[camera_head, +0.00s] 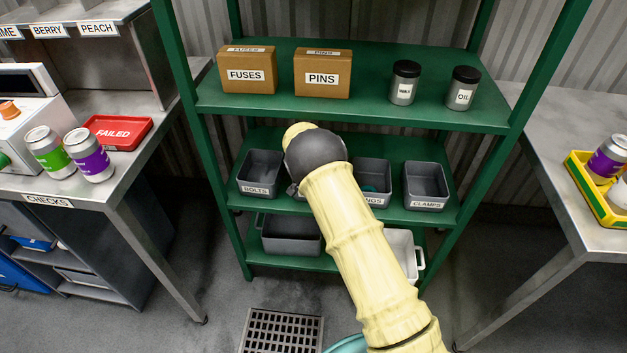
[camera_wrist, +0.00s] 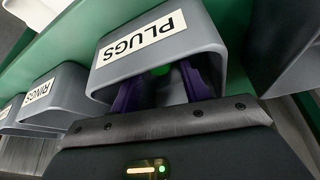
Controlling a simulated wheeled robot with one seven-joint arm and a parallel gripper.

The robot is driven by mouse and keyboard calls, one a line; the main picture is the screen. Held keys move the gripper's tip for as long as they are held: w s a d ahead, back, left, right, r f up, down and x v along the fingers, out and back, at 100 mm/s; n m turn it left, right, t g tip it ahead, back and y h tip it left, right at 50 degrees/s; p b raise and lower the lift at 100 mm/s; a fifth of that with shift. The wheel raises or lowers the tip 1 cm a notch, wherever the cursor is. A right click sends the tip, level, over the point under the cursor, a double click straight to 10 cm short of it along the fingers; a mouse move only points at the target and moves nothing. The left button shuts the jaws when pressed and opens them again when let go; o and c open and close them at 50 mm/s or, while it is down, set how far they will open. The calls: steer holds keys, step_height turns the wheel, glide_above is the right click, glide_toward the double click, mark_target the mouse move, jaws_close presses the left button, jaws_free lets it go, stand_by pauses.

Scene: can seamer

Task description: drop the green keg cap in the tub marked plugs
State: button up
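In the wrist view the grey tub marked PLUGS (camera_wrist: 185,45) is close in front of my gripper (camera_wrist: 162,72). The two purple fingers reach in past its labelled rim and stand apart; their tips are partly hidden by the rim. A small green patch, probably the green keg cap (camera_wrist: 160,70), shows between and beyond the fingers, with a visible gap on each side. Most of it is hidden, and whether it rests on the tub floor cannot be told. In the head view my arm covers the plugs tub and the gripper.
The tub marked RINGS (camera_wrist: 45,97) sits beside the plugs tub. The head view shows the BOLTS tub (camera_head: 259,189) and CLAMPS tub (camera_head: 425,204) on the same green shelf (camera_head: 395,212). The shelf above (camera_head: 370,110) holds boxes and jars.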

steer(key=shift+r, duration=0.15)
steer(key=shift+r+p, duration=0.3)
steer(key=d+v, duration=0.1)
steer(key=v, duration=0.5)
steer(key=s+a, duration=0.4)
steer(key=s, duration=0.7)
steer(key=shift+a+f+p, duration=0.2)
steer(key=shift+f+p, duration=0.1)
steer(key=shift+s, duration=0.1)
